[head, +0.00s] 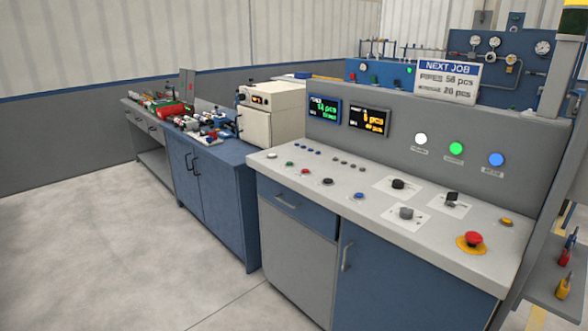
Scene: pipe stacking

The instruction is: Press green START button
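A control console with a light grey top (340,205) stands at the right in the head view. A small green button (290,163) sits near the left end of its top, in a slanting row with a red button (306,171), a dark button (327,181) and a blue button (359,195). Any lettering by these buttons is too small to read, so I cannot confirm a START label. A round green light (456,148) glows on the upright panel between a white light (421,139) and a blue light (496,159). Neither of my grippers is in view.
A red mushroom button (474,239) on a yellow base is at the console's right front. Black knobs (398,184) and a yellow button (506,221) are nearby. A blue cabinet (214,200) with a cluttered top stands left of the console. The floor (100,250) in front is clear.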

